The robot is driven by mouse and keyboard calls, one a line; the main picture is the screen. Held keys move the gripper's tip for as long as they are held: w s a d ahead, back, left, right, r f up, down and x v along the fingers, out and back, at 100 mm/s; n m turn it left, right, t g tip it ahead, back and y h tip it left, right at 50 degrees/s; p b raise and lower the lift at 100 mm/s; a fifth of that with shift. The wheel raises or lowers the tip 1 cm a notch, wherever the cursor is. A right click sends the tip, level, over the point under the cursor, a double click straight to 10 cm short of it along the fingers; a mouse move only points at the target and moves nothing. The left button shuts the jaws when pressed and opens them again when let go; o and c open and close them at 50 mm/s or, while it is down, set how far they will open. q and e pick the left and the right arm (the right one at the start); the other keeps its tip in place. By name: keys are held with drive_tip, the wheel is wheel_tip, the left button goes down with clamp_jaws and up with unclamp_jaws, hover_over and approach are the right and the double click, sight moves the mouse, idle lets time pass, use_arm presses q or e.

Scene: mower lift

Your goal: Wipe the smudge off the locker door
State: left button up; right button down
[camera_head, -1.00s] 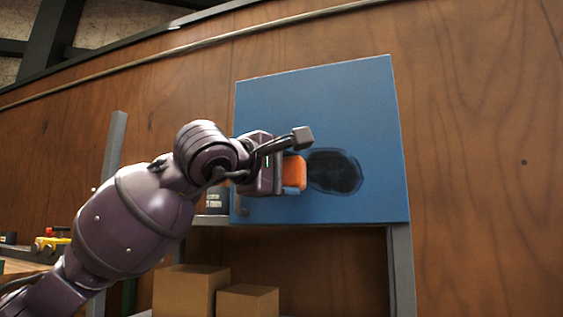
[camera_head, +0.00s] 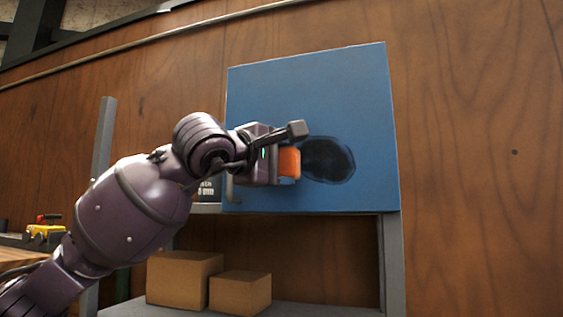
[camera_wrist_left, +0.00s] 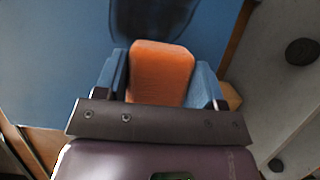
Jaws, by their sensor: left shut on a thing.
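The blue locker door (camera_head: 300,85) stands in front of the wooden wall. A dark oval smudge (camera_head: 333,160) is on its right half, and it also shows at the top of the left wrist view (camera_wrist_left: 155,18). My left gripper (camera_head: 284,163) is shut on an orange block-like wiper (camera_wrist_left: 162,70), held between its two fingers. In the head view the wiper's right end (camera_head: 289,161) is at the smudge's left edge. I cannot tell whether it touches the door. My right gripper is not in view.
Grey shelf posts (camera_head: 392,265) stand below the door. Two cardboard boxes (camera_head: 184,278) (camera_head: 240,292) sit on the lower shelf. A door handle (camera_head: 233,188) is at the lower left of the door. A yellow and red object (camera_head: 46,229) lies at far left.

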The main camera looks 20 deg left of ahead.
use_arm(q)
drive_tip(key=shift+w, duration=0.45)
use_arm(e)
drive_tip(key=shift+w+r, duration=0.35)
use_arm(q)
drive_tip(key=shift+w, duration=0.25)
drive_tip(key=shift+w, duration=0.2)
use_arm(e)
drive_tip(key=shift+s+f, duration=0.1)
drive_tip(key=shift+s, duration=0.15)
use_arm(q)
drive_tip(key=shift+d, duration=0.15)
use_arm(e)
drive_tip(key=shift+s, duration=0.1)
